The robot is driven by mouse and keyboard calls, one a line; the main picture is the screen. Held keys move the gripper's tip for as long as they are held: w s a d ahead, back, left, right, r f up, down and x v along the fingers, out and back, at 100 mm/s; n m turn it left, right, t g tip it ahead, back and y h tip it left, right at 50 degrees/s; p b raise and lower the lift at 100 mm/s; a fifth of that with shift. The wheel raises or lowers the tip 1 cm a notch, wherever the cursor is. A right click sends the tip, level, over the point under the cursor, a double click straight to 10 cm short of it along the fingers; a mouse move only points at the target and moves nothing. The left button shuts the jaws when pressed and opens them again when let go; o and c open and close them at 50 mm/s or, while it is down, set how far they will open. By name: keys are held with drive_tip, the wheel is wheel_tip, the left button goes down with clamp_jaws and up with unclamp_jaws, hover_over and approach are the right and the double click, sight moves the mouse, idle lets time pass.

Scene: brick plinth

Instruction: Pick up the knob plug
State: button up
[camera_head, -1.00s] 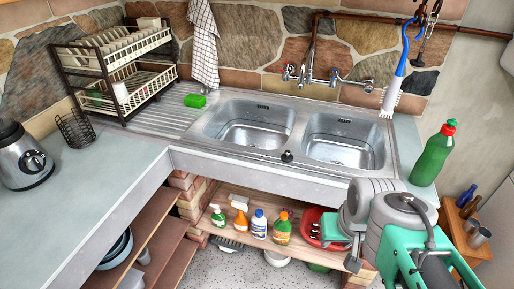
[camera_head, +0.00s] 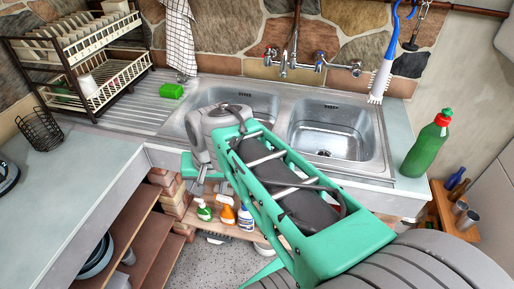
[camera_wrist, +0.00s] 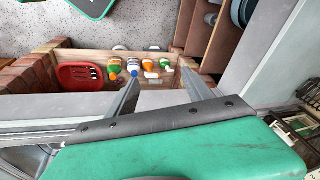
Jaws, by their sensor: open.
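The knob plug is not visible in either current view; in the head view my arm covers the front rim of the sink (camera_head: 170,128), between the two basins, where it stood earlier. My gripper (camera_wrist: 161,77) is open in the wrist view, with its two grey fingers apart and nothing seen between them. In the head view my gripper is partly hidden by my wrist, at the front edge of the counter left of the basins' middle. A strip of the sink's metal also shows at the lower left of the wrist view.
A green bottle (camera_head: 427,146) stands right of the sink. A green sponge (camera_head: 172,91) lies on the drainboard beside the dish rack (camera_head: 100,85). A brush (camera_head: 382,75) hangs at the right. Several bottles and a red basket (camera_wrist: 80,88) sit on the shelf below.

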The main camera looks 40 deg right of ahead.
drive_tip(key=shift+o, duration=0.3)
drive_tip(key=w+d+r+m, duration=0.1)
drive_tip(key=w+d+m, duration=0.3)
drive_tip(key=d+m, duration=0.5)
drive_tip(key=shift+w+m+y, duration=0.3)
drive_tip(key=shift+m, duration=0.1)
drive_tip(key=d+f+m+t, duration=0.1)
drive_tip(key=d+m, duration=1.6)
drive_tip(key=d, duration=0.2)
drive_tip(key=x, duration=0.4)
drive_tip(key=s+x, duration=0.1)
drive_tip(key=x, duration=0.2)
drive_tip(key=shift+f, duration=0.2)
drive_tip(key=shift+c, duration=0.6)
drive_tip(key=c, duration=1.2)
drive_tip(key=shift+d, duration=0.1)
drive_tip(key=shift+c, duration=0.5)
drive_tip(key=shift+r, duration=0.15)
